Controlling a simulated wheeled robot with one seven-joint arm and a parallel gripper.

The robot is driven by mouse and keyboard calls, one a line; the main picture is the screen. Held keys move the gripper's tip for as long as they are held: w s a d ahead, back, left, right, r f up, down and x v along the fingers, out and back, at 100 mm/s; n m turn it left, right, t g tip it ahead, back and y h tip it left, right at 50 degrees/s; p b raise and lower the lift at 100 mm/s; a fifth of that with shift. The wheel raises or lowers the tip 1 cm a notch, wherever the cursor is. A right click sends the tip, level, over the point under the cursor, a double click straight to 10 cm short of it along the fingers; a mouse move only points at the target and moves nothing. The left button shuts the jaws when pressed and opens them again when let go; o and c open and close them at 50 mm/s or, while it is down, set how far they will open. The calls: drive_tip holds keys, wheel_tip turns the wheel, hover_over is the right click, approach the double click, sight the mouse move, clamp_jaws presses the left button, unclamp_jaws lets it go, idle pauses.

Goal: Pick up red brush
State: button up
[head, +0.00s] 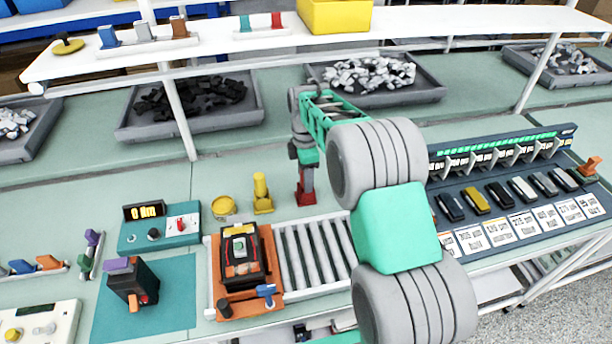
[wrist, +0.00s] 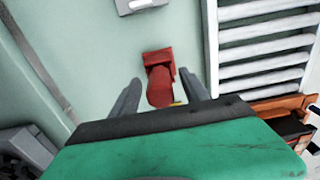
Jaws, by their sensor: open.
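The red brush (head: 306,188) stands upright on the green bench top, just behind the roller conveyor, in the head view. My gripper (head: 302,152) is above it, pointing down, and hides part of its upper end. In the wrist view the red brush (wrist: 159,78) lies between the two grey fingers of my gripper (wrist: 161,80), one on each side. The fingers are apart and show a gap to the brush. Its near end is close to the palm edge in that picture, and I cannot tell the height between them.
A yellow brush (head: 262,194) and a yellow round tin (head: 224,206) stand left of the red brush. The roller conveyor (head: 315,257) with an orange tray (head: 222,293) is in front. Parts bins (head: 190,125) and a white shelf (head: 215,50) are behind.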

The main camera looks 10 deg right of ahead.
drive_tip(key=shift+f, duration=0.25)
clamp_jaws()
idle(0.4)
